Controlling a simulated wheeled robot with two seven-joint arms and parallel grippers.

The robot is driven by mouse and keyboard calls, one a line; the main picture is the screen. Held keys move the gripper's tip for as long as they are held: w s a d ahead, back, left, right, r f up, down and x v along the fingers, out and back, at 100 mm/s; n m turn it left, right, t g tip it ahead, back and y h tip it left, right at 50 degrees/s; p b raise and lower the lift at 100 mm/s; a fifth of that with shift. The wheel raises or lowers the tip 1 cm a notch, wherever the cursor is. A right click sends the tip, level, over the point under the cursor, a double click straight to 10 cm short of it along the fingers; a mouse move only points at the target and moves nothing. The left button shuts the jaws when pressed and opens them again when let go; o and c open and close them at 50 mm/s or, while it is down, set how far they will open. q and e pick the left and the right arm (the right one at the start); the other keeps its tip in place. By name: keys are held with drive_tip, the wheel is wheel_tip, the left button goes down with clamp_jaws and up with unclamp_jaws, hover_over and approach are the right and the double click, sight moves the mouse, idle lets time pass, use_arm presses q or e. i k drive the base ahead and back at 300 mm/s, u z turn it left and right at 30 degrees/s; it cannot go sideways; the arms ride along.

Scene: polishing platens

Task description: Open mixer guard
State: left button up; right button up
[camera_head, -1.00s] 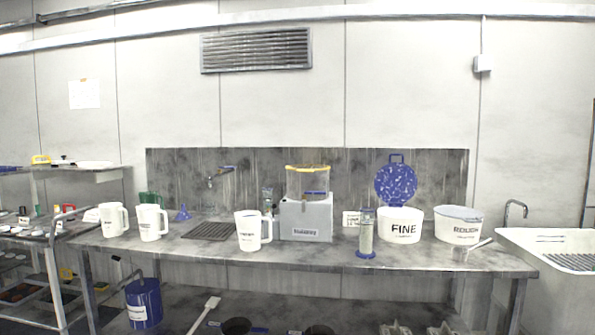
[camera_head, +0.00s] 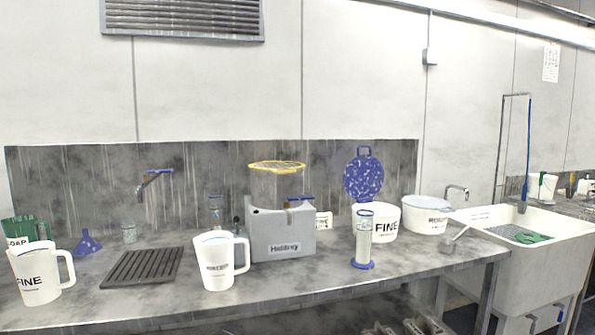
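The mixer (camera_head: 284,245) is a grey box with a dark label on its front, standing on the bench a little left of the middle. A see-through, brownish bowl-like part (camera_head: 272,189) rises from its top. A yellow-rimmed guard (camera_head: 277,166) lies about level across the top of that part. A small blue piece sits at the mixer's upper right. Neither of my grippers is in view, and nothing of my arms shows.
A white jug (camera_head: 217,265) stands in front-left of the mixer, beside a dark drain grate (camera_head: 143,267). Right of it are a clear cylinder on a blue foot (camera_head: 363,240), a FINE tub (camera_head: 383,222) with a raised blue lid (camera_head: 364,177), and another tub (camera_head: 424,218). A sink (camera_head: 540,238) is far right.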

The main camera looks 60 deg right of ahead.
sight(278, 166)
drive_tip(key=z, duration=0.55)
drive_tip(key=i, duration=0.8)
drive_tip(key=z, duration=1.35)
drive_tip(key=i, duration=0.65)
drive_tip(key=z, duration=0.6)
